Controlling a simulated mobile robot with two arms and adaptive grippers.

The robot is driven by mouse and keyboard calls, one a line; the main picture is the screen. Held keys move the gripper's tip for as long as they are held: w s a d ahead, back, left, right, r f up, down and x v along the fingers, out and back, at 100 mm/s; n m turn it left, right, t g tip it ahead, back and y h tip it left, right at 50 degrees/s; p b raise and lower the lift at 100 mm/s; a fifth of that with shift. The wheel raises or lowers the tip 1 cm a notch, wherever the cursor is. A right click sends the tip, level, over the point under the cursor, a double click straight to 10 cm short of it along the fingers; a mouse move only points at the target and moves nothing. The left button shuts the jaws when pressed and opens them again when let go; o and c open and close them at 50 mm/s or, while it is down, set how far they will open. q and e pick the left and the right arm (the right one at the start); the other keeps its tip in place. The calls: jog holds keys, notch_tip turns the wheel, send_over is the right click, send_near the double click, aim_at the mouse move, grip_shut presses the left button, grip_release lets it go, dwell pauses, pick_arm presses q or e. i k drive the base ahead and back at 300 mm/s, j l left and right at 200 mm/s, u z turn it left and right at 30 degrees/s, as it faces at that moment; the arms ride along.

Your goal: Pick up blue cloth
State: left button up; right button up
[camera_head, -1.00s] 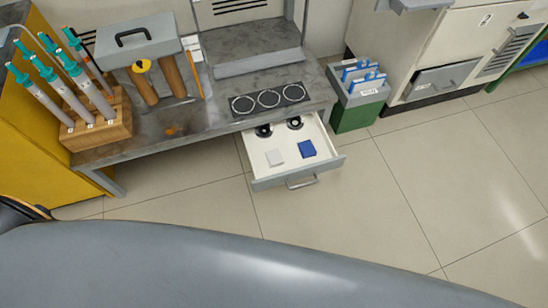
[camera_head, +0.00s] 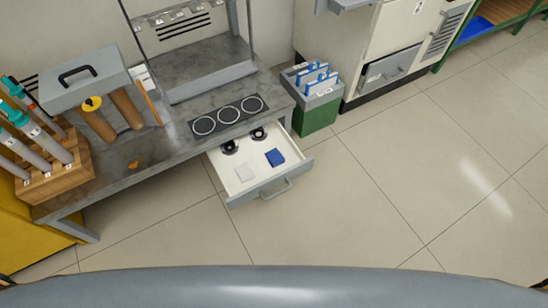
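The blue cloth (camera_head: 275,157) is a small folded square lying in an open drawer (camera_head: 236,198) under the grey workbench. A white cloth or pad (camera_head: 244,172) lies to its left in the same drawer. Two round black items (camera_head: 258,134) sit at the back of the drawer. The drawer's grey handle (camera_head: 277,190) faces the open floor. Neither gripper shows in the head view; my grey body fills the bottom edge.
The workbench (camera_head: 136,172) carries a wooden rack (camera_head: 62,175) of teal-capped rods, a grey-lidded stand (camera_head: 84,78) and a plate with three rings (camera_head: 229,115). A green-grey bin (camera_head: 317,119) stands right of the drawer. The tiled floor (camera_head: 340,215) in front is clear.

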aim_at(275, 158)
jog(key=u, duration=2.85)
jog(key=z, duration=2.2)
jog(key=k+j+z, duration=0.1)
jog(key=k, duration=0.25)
jog(key=k+j, duration=0.2)
jog(key=k, duration=0.2)
jog(key=j+z, duration=0.05)
